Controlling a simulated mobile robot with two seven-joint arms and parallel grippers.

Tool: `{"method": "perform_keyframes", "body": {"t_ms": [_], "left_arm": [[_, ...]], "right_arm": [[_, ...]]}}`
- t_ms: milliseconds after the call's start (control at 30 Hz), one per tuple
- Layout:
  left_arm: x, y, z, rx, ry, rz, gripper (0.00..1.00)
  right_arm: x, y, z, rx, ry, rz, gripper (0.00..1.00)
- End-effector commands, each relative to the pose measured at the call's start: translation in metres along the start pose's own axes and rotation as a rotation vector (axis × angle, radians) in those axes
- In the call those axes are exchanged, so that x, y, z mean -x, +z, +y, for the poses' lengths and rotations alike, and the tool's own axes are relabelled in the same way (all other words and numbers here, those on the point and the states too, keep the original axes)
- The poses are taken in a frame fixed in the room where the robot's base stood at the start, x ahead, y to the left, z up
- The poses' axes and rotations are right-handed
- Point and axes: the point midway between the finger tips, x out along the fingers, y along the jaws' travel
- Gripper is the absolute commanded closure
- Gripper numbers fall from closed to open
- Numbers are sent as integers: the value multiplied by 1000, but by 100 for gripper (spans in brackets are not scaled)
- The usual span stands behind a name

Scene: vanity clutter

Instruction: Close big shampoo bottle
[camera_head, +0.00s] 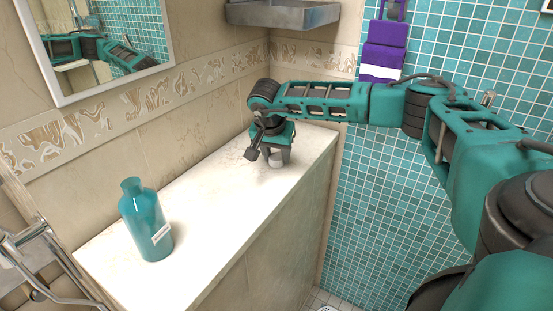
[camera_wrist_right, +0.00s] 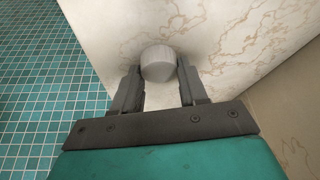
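The big shampoo bottle (camera_head: 146,222) is teal with a white label. It stands upright on the left part of the counter, its neck open with no cap on it. A small light-grey round cap (camera_wrist_right: 158,63) sits on the counter further back; it also shows in the head view (camera_head: 275,162). My right gripper (camera_head: 277,154) points down over the cap. In the right wrist view its two fingers (camera_wrist_right: 159,78) are spread, one on each side of the cap, with narrow gaps. My left gripper is not in view.
The white marble counter (camera_head: 210,205) is clear between bottle and cap. A mirror (camera_head: 105,40) hangs on the wall to the left, a metal shelf (camera_head: 283,13) at the back. Purple towels (camera_head: 384,50) hang on the tiled wall. A metal rack (camera_head: 40,250) stands at the left edge.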

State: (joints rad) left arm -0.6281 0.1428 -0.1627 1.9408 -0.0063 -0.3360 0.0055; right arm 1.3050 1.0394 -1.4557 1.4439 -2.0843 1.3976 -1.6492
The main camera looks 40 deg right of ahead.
Motion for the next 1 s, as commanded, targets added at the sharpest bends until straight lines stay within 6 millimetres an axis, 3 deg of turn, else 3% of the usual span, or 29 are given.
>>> {"method": "perform_keyframes", "body": {"t_ms": [300, 667, 867, 1000], "left_arm": [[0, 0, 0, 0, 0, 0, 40], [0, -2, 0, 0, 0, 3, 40], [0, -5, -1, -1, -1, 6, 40], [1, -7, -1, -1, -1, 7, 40]], "right_arm": [[0, 0, 0, 0, 0, 0, 88], [6, -3, 0, -1, -2, 1, 88], [29, -12, -1, -1, -3, 2, 88], [60, -25, -1, -3, -5, 2, 88]]}}
